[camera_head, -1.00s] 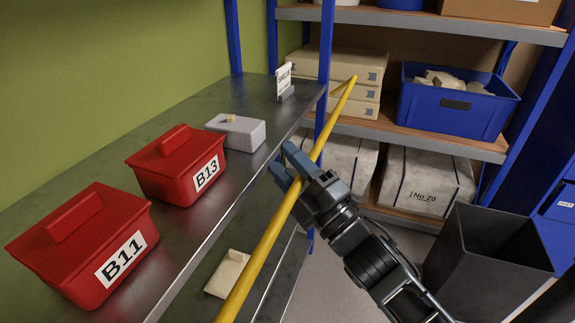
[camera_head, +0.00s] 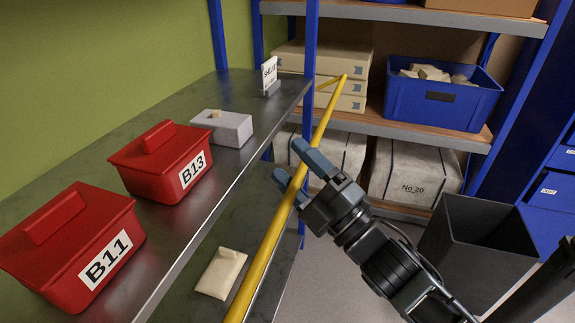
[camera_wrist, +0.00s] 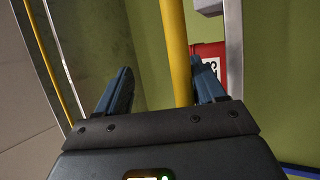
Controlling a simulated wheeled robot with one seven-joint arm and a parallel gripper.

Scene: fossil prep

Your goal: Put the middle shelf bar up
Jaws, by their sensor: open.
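The yellow bar (camera_head: 268,245) runs along the open front of the grey metal shelf (camera_head: 178,265), from the bottom of the head view to its far end by the back rack. My gripper (camera_head: 290,162) is open at the bar. In the wrist view the bar (camera_wrist: 178,50) passes between the two spread fingers (camera_wrist: 155,85), closer to the right finger, with a wide gap to the left one. I cannot tell whether either finger touches it. A second, thinner yellow bar (camera_wrist: 47,70) shows at the left of the wrist view.
Red boxes B11 (camera_head: 70,245) and B13 (camera_head: 160,165), a grey block (camera_head: 222,128) and a small sign (camera_head: 269,75) stand on the shelf. A pale slab (camera_head: 220,273) lies lower. A blue post (camera_head: 310,60) rises near the bar. A dark bin (camera_head: 480,240) stands right.

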